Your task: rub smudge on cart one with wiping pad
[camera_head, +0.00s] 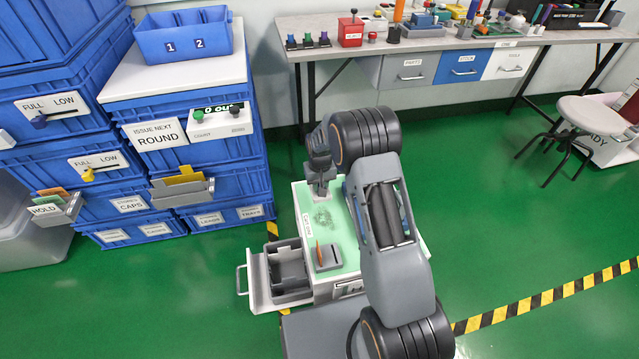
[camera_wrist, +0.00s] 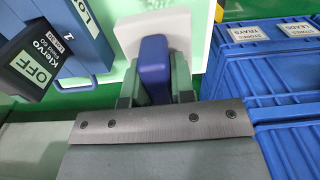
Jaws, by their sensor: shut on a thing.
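Cart one (camera_head: 345,262) is a low white cart with a pale green top, below the middle of the head view. The smudge (camera_head: 322,217) is a dark grey patch on that top. My gripper (camera_head: 320,190) points down at the far left part of the top, just beyond the smudge. In the wrist view my gripper (camera_wrist: 156,90) is shut on the blue handle (camera_wrist: 154,62) of the wiping pad, whose white pad (camera_wrist: 182,27) shows beyond it. Whether the pad touches the top I cannot tell.
A grey holder with an orange piece (camera_head: 328,257) sits on the cart's near end. A grey open drawer (camera_head: 262,283) juts out left. Blue crates (camera_head: 215,180) stand at left, a workbench (camera_head: 440,42) behind. Green floor (camera_head: 490,240) is clear at right.

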